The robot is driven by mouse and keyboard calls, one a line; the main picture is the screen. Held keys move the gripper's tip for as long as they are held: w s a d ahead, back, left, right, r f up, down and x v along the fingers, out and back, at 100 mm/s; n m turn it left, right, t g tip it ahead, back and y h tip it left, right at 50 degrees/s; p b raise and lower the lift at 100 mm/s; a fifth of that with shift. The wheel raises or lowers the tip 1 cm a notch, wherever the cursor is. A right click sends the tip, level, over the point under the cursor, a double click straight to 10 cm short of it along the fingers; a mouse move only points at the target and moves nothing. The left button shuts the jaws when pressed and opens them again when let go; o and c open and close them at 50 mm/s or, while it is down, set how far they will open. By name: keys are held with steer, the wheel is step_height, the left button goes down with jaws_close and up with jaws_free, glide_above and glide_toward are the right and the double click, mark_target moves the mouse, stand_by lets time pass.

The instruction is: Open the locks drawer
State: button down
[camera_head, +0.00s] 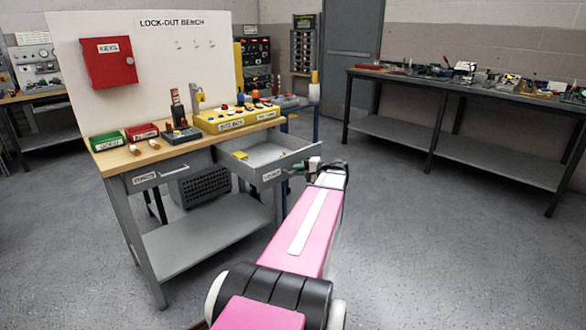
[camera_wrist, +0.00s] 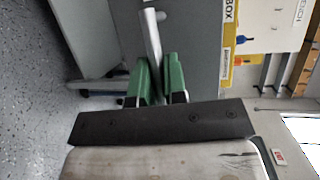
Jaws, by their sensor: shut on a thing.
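The bench's right drawer (camera_head: 270,174) is pulled out in the head view, showing a pale interior and a small yellow item inside. The label on its front is too small to read surely. My gripper (camera_head: 312,165) is at the right end of the drawer front. In the wrist view, the green fingertips of my gripper (camera_wrist: 157,85) are closed around the end of a grey bar handle (camera_wrist: 151,35). The other drawer (camera_head: 160,174), on the left of the bench, is shut.
The lock-out bench (camera_head: 122,160) carries a green bin (camera_head: 107,141), a red bin (camera_head: 142,132) and a yellow box (camera_head: 235,121). A red key cabinet (camera_head: 109,62) hangs on its back panel. A long dark table (camera_head: 480,88) stands at the right. The floor between is clear.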

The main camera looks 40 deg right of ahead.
steer(key=shift+s, duration=0.2)
steer(key=c, duration=1.2)
jaws_free()
steer(key=shift+d, duration=0.1)
steer(key=v, duration=1)
steer(key=shift+s+d, duration=0.2)
steer(key=shift+s, duration=0.1)
